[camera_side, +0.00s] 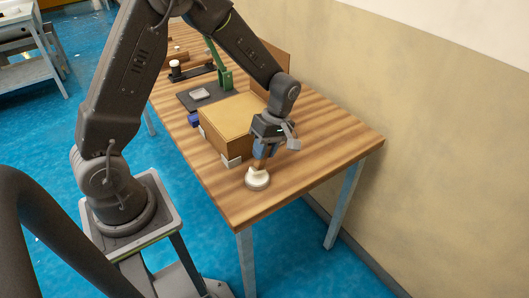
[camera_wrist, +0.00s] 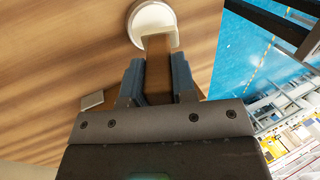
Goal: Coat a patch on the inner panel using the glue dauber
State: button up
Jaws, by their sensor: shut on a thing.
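My gripper (camera_side: 264,149) is shut on the brown handle of the glue dauber (camera_wrist: 158,75), near the front end of the wooden table. The dauber's lower end, with a pale block, meets a round white pot-like thing (camera_side: 257,179), which also shows at the top of the wrist view (camera_wrist: 152,12). I cannot tell whether the dauber is inside it or only touching it. A wooden box-like piece with a flat tan top (camera_side: 236,117) stands just behind and left of my gripper. I cannot tell which face is the inner panel, and I see no clear glue patch.
Light blocks (camera_side: 231,161) sit against the box's lower edge. Behind it are a dark mat (camera_side: 187,98) with a grey piece, a green stand (camera_side: 226,79) and an upright brown board (camera_side: 280,60). The table's right front (camera_side: 320,155) is clear, beside the wall.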

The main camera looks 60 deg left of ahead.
jog(key=shift+r, duration=2.8)
jog(key=shift+f, duration=0.1)
jog(key=shift+w+d+f+m, duration=0.1)
jog(key=shift+d+f+m, duration=0.1)
jog(key=shift+m, duration=0.4)
jog(key=w+d+f+m+t+y, duration=0.3)
jog(key=d+f+m+t+y, duration=0.15)
jog(key=m, duration=1.25)
jog(key=s+a+r+n+g+h, duration=0.1)
jog(key=s+a+r, duration=0.2)
jog(key=a+r, duration=0.65)
jog(key=s+a+r+n+g, duration=0.1)
jog(key=s+a+r+g, duration=0.15)
jog(key=a+r, duration=0.7)
jog(key=shift+t, duration=0.5)
jog(key=shift+s+a+f, duration=0.1)
jog(key=shift+f, duration=2.75)
